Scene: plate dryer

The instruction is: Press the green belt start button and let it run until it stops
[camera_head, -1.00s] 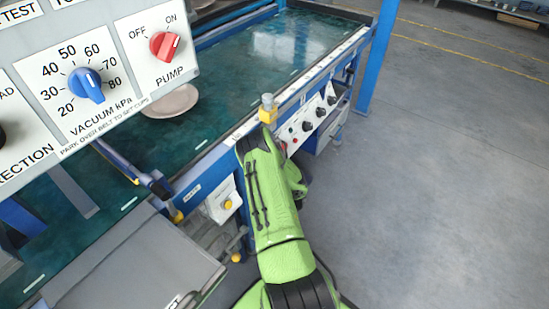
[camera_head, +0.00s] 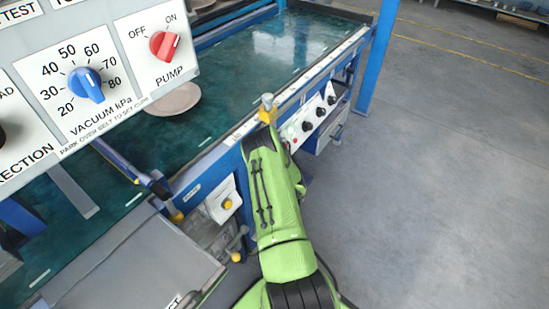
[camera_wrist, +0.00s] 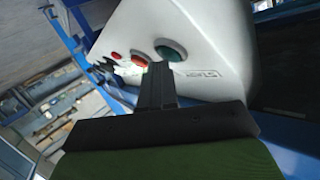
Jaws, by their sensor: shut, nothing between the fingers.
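The green belt start button (camera_wrist: 170,50) is a dark round button on a white control box (camera_wrist: 212,45) in the wrist view. A red button (camera_wrist: 138,60) sits beside it on the left. My gripper (camera_wrist: 159,67) is shut and empty, its dark fingers pointing at the box. The fingertips show at the lower edge of the green button, between it and the red one; I cannot tell whether they touch. In the head view my arm hides the gripper and the green button. The teal belt (camera_head: 290,45) carries a pale plate (camera_head: 173,99).
A panel (camera_head: 125,60) with a blue vacuum knob (camera_head: 86,86) and red pump knob (camera_head: 164,45) fills the upper left. A panel with black knobs (camera_head: 319,112) lies along the belt frame. A blue post (camera_head: 380,50) stands beyond. Grey floor (camera_head: 450,180) on the right is clear.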

